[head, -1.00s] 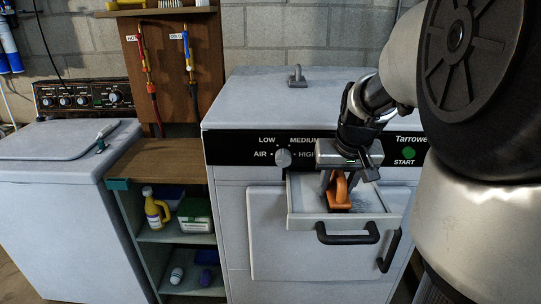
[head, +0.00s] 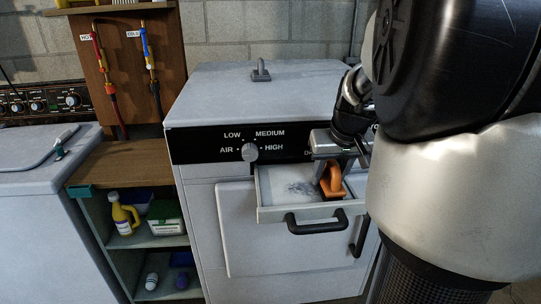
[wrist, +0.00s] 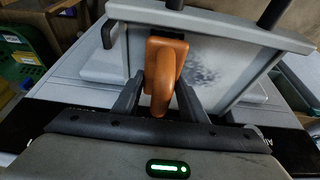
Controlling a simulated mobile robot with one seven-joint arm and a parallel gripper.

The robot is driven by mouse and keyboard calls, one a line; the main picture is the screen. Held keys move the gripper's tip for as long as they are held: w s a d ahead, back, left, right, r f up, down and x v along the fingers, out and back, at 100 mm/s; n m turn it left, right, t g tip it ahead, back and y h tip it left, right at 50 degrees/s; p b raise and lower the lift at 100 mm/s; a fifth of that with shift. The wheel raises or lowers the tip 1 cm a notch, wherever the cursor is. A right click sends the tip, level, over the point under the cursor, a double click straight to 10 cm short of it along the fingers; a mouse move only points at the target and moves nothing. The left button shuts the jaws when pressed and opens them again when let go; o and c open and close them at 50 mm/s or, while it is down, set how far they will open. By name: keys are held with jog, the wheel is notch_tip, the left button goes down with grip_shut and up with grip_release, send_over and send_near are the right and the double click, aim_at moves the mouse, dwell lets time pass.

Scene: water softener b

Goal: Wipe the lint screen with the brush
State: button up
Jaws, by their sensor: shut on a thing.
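An orange brush (head: 333,180) is held in my gripper (head: 334,166), over the right part of the pulled-out drawer (head: 300,214) of the dryer. The wrist view shows the brush (wrist: 166,62) between the two dark fingers. The pale lint screen (head: 272,178) lies inside the drawer, with a dark grey lint patch (head: 300,188) left of the brush. The patch also shows in the wrist view (wrist: 205,72). The bristles are hidden, so I cannot tell whether they touch the screen.
The drawer has raised walls and a black handle (head: 316,222) in front. The dryer's control panel with a knob (head: 250,152) is behind it. A shelf (head: 120,160) with a yellow bottle (head: 124,214) stands left. My arm fills the right side.

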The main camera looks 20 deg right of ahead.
jog(key=shift+s+d+f+b, duration=0.1)
jog(key=shift+s+d+b, duration=0.15)
jog(key=shift+d, duration=0.55)
jog(key=shift+s+d+f+b, duration=0.1)
jog(key=shift+s+d, duration=0.1)
jog(key=shift+d, duration=0.55)
jog(key=shift+r, duration=0.15)
jog(key=shift+a, duration=0.1)
